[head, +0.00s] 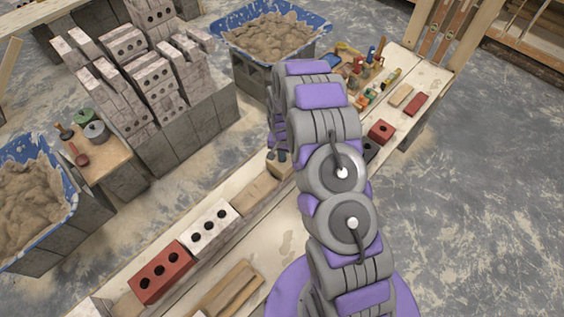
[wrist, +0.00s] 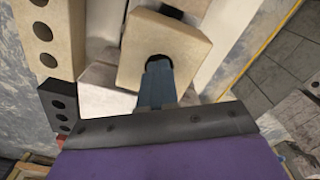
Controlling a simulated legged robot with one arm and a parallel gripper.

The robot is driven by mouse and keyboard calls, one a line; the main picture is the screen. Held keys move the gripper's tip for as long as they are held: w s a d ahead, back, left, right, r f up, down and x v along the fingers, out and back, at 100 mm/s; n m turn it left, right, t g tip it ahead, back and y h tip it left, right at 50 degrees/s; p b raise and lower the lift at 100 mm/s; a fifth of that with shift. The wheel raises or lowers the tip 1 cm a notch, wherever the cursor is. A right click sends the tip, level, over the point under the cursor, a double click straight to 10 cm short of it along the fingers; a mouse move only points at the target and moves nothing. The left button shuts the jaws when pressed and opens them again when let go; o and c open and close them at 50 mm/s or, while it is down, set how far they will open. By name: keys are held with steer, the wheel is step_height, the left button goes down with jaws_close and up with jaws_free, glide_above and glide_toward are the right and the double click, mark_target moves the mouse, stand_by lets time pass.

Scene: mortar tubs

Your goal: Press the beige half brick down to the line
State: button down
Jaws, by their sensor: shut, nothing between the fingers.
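The beige half brick (wrist: 135,62) is in the upper middle of the wrist view, with one dark round hole in its face. It looks slightly tilted in the picture. My gripper (wrist: 157,68) is shut, with its fingertips over the brick's near part, at the edge of the hole. Whether they touch it I cannot tell. A thin yellow line (wrist: 265,49) runs slantwise to the right of the brick, apart from it in the picture.
A red brick (head: 160,272) and a whitish brick (head: 210,227) lie in line on the bench. A dark holed block (wrist: 62,106) is left of my gripper. Mortar tubs (head: 268,38), stacked bricks (head: 150,80) and a red half brick (head: 381,131) stand around.

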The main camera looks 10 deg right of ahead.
steer(key=shift+s+f, duration=0.1)
steer(key=shift+f, duration=0.05)
stand_by(0.4)
steer(key=shift+r+p, duration=0.75)
steer(key=shift+r, duration=1.8)
steer(key=shift+r, duration=0.1)
steer(key=shift+r, duration=0.35)
steer(key=s+r+n, duration=0.2)
steer(key=s+r, duration=0.6)
steer(key=r, duration=0.4)
steer(key=s+r+n, duration=0.1)
steer(key=s+r, duration=0.8)
steer(key=r, duration=0.3)
steer(key=s+r+n+g, duration=0.1)
steer(key=s+r, duration=0.3)
steer(key=s, duration=0.7)
steer(key=s+r+n, duration=0.1)
steer(key=s+r, duration=0.3)
steer(key=s, duration=0.8)
steer(key=shift+g, duration=0.4)
